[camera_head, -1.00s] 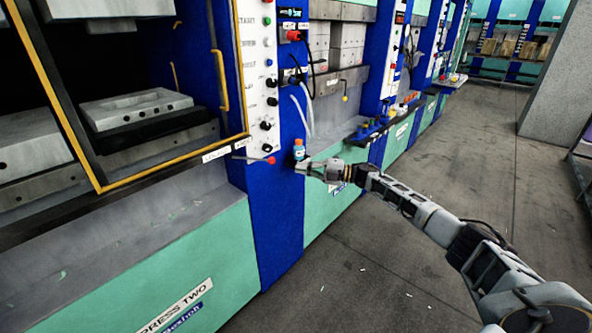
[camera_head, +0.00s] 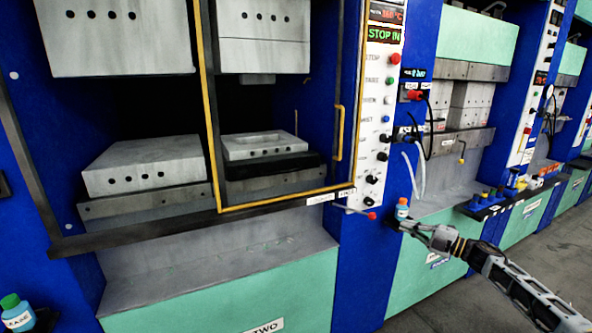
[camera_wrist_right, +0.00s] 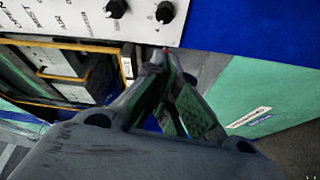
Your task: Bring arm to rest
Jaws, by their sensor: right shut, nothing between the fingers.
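My right arm comes in from the lower right of the head view. Its gripper (camera_head: 404,225) is shut and empty, in front of the blue column beside the press. In the right wrist view the fingers (camera_wrist_right: 166,64) meet at their tips, close below the control panel. A small bottle with an orange cap (camera_head: 402,209) shows just above the fingertips in the head view; whether they touch it I cannot tell. My left gripper is not in view.
A press with a yellow-edged guard frame (camera_head: 208,105) stands at left. A control panel (camera_head: 378,110) with knobs and a red-tipped lever (camera_head: 371,215) is close to the gripper. A green-capped bottle (camera_head: 15,312) stands at lower left. Open floor (camera_head: 470,292) lies at right.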

